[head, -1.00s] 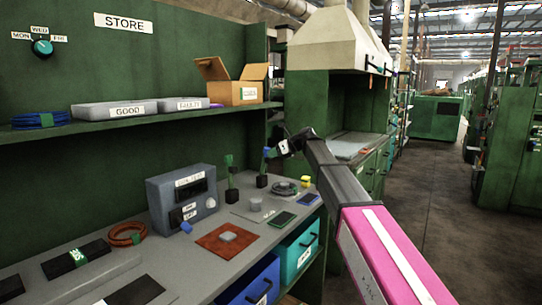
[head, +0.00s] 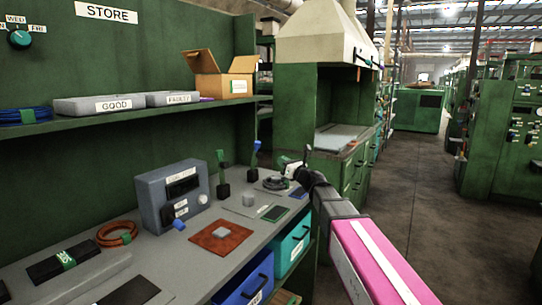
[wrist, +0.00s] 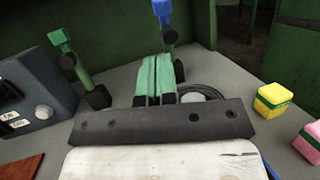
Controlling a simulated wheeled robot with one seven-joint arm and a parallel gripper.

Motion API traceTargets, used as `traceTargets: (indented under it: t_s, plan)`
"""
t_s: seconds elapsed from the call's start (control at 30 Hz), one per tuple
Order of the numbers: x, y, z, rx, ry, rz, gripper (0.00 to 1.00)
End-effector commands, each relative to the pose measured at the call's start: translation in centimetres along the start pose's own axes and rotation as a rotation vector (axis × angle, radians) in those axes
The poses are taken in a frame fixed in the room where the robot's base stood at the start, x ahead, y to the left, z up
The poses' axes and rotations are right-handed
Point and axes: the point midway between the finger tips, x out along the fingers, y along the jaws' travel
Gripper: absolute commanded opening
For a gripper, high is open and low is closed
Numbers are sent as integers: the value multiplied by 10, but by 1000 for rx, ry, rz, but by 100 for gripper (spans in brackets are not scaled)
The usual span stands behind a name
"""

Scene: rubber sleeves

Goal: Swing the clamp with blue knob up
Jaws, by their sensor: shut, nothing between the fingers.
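The clamp with the blue knob (head: 256,146) stands at the back of the bench, its lever roughly upright above a dark base. In the wrist view its blue knob (wrist: 162,8) tops a green lever at the upper middle, and its base is partly hidden by my fingers. A second clamp with a green knob (head: 220,156) stands to its left; it also shows in the wrist view (wrist: 58,38). My gripper (wrist: 157,60) has its green fingers together and empty, in front of the blue-knob clamp. In the head view it is right of that clamp.
A grey instrument box (head: 172,194) stands left of the clamps. A coiled cable (wrist: 212,92) lies close by my fingers. A yellow block (wrist: 273,98) and a pink block (wrist: 309,140) sit to the right. A shelf (head: 140,116) overhangs the bench's back.

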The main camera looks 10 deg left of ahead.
Motion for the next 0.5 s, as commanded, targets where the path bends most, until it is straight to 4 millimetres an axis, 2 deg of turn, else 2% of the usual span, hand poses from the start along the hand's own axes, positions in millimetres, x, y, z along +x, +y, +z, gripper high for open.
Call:
traceTargets:
  t_s: [0.5]
  plan:
    - [95, -1, 0, 1, 0, 5, 0]
